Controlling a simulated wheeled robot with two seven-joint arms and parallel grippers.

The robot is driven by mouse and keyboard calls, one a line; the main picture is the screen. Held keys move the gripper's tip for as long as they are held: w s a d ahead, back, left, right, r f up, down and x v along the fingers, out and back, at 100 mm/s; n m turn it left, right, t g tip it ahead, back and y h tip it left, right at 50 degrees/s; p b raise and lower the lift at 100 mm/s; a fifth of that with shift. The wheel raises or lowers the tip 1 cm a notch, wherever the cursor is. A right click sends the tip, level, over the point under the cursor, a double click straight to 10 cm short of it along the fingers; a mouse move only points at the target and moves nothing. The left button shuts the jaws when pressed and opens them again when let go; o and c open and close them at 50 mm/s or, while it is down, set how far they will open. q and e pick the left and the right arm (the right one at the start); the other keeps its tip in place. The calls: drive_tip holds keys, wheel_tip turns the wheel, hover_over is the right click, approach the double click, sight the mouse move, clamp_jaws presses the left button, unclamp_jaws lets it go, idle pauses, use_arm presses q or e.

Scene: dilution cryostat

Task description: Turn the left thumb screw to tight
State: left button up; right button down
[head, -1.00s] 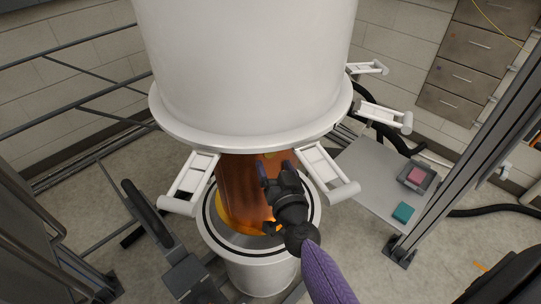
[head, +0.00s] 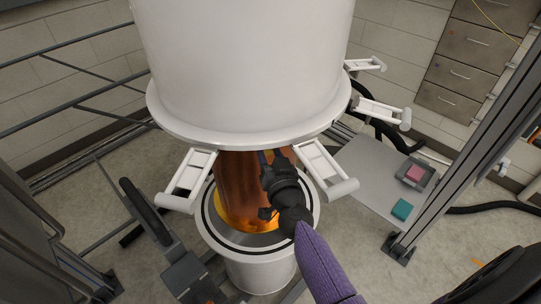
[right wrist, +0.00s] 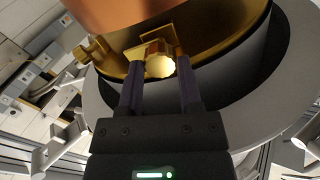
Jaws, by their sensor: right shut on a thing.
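My right gripper (head: 274,160) reaches under the white vessel's rim, in front of the copper can. In the right wrist view, its two dark fingers (right wrist: 158,78) are shut on a gold thumb screw (right wrist: 158,60) with a scalloped head, one finger on each side. The screw sits by a gold bracket below the copper can (right wrist: 190,14). A second gold knob (right wrist: 90,50) stands out at the left of that view. In the head view the gripper hides the held screw, and I cannot tell its tightness. My left gripper is not in view.
The white vessel (head: 245,70) hangs above, with white brackets (head: 190,180) on both sides of my right gripper. The copper can (head: 235,185) goes down into a white open cylinder (head: 258,270). A grey side table (head: 365,180) holds a pink block and a teal block (head: 402,209).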

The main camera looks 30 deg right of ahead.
drive_tip(key=shift+m, duration=8.9)
drive_tip(key=shift+c, duration=1.3)
unclamp_jaws()
drive_tip(key=s+a, duration=0.2)
drive_tip(key=s, duration=0.7)
drive_tip(key=shift+s+b, duration=0.3)
drive_tip(key=shift+s, duration=0.1)
